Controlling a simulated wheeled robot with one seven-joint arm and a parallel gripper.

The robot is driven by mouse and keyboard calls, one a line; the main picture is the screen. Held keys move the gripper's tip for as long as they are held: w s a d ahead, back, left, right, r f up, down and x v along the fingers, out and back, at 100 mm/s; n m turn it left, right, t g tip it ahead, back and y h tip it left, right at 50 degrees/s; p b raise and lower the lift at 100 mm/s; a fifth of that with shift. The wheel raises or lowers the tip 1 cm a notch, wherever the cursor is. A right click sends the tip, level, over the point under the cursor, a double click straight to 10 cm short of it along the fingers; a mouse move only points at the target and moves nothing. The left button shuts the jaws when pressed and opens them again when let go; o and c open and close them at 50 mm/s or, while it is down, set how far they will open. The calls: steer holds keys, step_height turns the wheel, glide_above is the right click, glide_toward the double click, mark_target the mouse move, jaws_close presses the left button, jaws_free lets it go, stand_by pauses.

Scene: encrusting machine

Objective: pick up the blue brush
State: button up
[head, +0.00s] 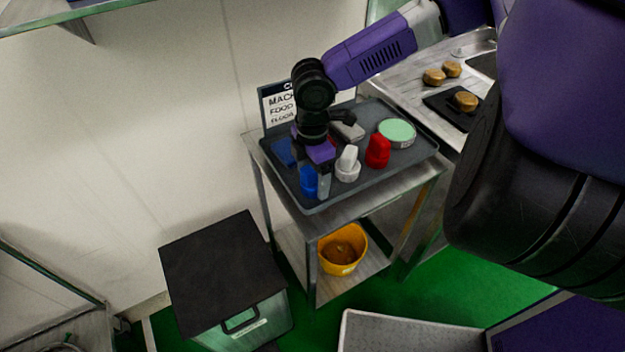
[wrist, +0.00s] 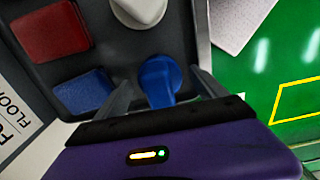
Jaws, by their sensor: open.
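The blue brush (head: 308,183) stands on the dark tray (head: 318,204) near its front left corner. In the wrist view the blue brush (wrist: 157,78) shows a rounded top and lies between the two fingers of my gripper (wrist: 161,84). In the head view my gripper (head: 312,174) points down over the brush and hides part of it. The fingers are apart, with a visible gap at the brush's right side. I cannot tell whether the left finger touches it.
A white brush (head: 348,165) stands close to the right, then a red one (head: 377,151) and a round green-topped container (head: 397,131). A flat blue block (wrist: 84,92) and a red block (wrist: 49,30) lie nearby. A sign (head: 277,104) stands behind the tray.

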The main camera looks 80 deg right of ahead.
steer(key=shift+f, duration=0.75)
steer(key=c, duration=1.6)
steer(key=shift+r, duration=0.1)
step_height(320, 180, up, 20)
